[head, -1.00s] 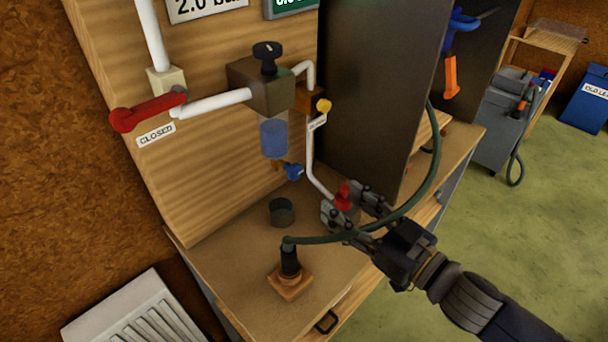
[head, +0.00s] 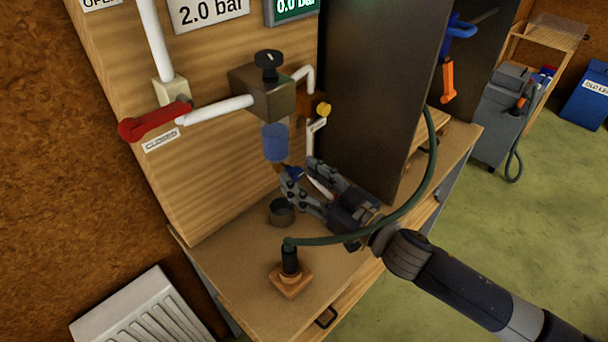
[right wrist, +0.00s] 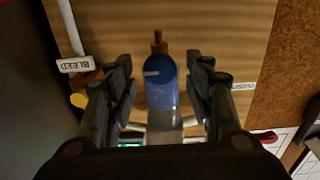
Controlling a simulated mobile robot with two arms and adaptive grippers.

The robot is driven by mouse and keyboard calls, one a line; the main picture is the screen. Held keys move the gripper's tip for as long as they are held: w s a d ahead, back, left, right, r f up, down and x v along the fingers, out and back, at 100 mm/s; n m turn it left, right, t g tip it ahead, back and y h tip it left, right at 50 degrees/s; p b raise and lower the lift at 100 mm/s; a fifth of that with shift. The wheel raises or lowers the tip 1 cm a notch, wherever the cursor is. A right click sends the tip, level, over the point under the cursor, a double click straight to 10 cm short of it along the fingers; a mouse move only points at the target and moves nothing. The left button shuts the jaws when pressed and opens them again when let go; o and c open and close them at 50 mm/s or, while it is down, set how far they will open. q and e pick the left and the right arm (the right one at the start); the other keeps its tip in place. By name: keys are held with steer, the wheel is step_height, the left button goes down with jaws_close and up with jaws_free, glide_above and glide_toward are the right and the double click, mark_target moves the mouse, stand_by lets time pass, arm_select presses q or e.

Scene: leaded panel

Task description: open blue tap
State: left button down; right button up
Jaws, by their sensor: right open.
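My right gripper (head: 300,170) is open at the tap, one finger on either side. The head view partly hides the tap behind the fingers. My left gripper is not in view.
A red lever (head: 155,121) is by a "CLOSED" label. A grey cup (head: 281,212) stands below the tap. A green hose (head: 400,205) arches from a stand (head: 290,279) past my right arm. A dark panel (head: 375,90) stands to the right.

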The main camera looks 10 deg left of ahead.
steer(key=shift+w+a, duration=0.1)
steer(key=shift+a, duration=0.05)
steer(key=shift+c, duration=0.5)
steer(key=c, duration=0.9)
steer(key=shift+c, duration=0.2)
